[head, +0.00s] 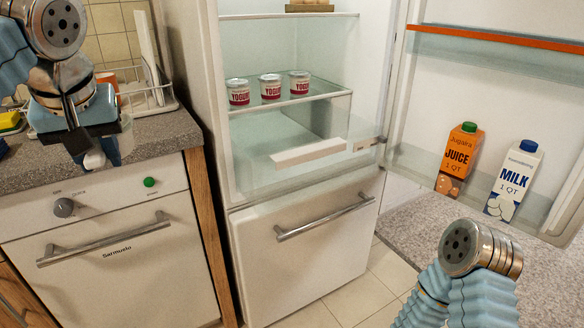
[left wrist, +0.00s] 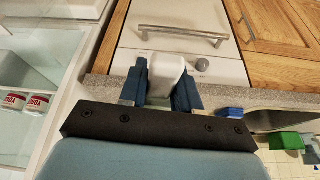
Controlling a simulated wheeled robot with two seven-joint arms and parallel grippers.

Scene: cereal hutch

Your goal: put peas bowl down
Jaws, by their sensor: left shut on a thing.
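My left gripper (head: 100,152) is at the front edge of the grey counter (head: 165,133), above the white dishwasher front. It is shut on a small white thing (left wrist: 165,70), which sits between its two dark blue fingers in the left wrist view. The white thing also shows just below the fingers in the head view (head: 94,160). Its shape is mostly hidden, so I cannot tell that it is the peas bowl, nor whether it touches the counter. My right gripper is not in view; only part of that arm shows at the lower right.
The open fridge holds several yogurt cups (head: 270,87) on a glass shelf (head: 315,97). A juice carton (head: 459,160) and a milk carton (head: 514,182) stand in the door. A dish rack (head: 160,104) stands on the counter. The dishwasher (head: 110,275) is closed.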

